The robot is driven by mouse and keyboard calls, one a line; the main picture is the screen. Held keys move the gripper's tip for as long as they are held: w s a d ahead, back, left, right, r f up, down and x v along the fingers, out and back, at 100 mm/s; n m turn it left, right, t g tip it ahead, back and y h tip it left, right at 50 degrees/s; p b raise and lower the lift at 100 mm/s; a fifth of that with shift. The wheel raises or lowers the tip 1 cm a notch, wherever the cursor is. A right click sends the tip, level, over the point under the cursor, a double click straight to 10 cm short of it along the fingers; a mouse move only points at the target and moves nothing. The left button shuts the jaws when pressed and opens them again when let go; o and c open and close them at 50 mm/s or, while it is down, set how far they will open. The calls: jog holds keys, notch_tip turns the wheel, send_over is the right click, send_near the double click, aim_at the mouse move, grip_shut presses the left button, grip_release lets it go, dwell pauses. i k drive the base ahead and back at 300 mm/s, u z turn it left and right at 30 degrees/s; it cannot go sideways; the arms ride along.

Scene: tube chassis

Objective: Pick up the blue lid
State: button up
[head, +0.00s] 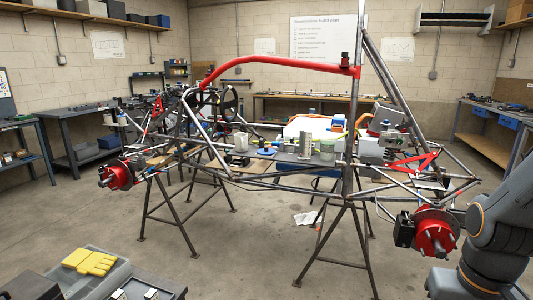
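A small blue piece (266,151), which may be the blue lid, lies among parts on the dark work surface (236,167) inside the tube chassis (353,130). It looks flat with a short upright part, but it is too small to tell for sure. A grey cylindrical cup (241,142) stands left of it, and a grey upright block (305,145) and a pale green jar (327,149) stand to its right. My gripper is not in view; only links of my arm show at the lower right, apart from the blue piece.
The chassis rests on dark trestles (165,215). A red tube (270,61) arches above the work surface, and slanted bars cross around it. A red hub (432,236) sits near my arm. A grey bin with yellow gloves (90,261) stands lower left. The front floor is mostly clear.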

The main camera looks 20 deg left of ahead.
aim_at(265, 151)
jog(key=u, duration=0.25)
jog(key=i, duration=1.4)
jog(key=u, duration=1.05)
jog(key=i, duration=1.2)
jog(key=u, duration=0.45)
